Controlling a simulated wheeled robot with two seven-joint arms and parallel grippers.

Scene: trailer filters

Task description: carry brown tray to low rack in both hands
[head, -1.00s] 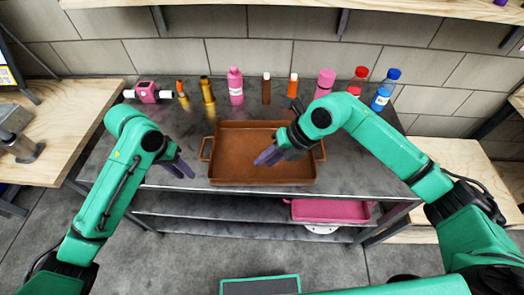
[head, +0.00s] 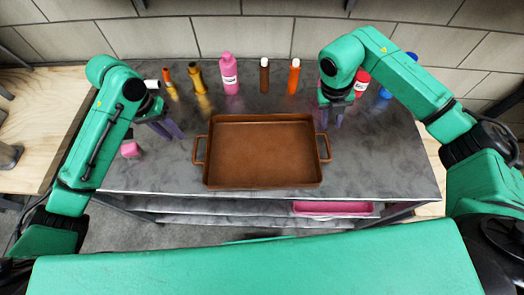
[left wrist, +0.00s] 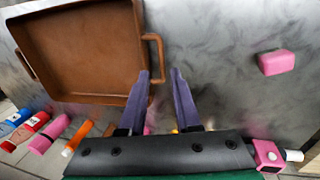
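The brown tray (head: 262,152) lies flat and empty on the dark table, with a loop handle at its left and right ends. My left gripper (head: 172,131) is open and empty, to the left of the left handle (head: 200,150) and apart from it. In the left wrist view, its fingers (left wrist: 161,78) are spread, with the tray handle (left wrist: 155,50) just beside one fingertip. My right gripper (head: 332,119) is open, above and behind the right handle (head: 326,148), not holding it. A lower shelf (head: 240,219) shows partly under the table.
Several bottles stand along the back, including a pink one (head: 230,75), a brown one (head: 264,74) and an orange one (head: 293,76). A pink block (head: 130,148) lies left of the tray. A pink tray (head: 333,208) sits below the tabletop at right.

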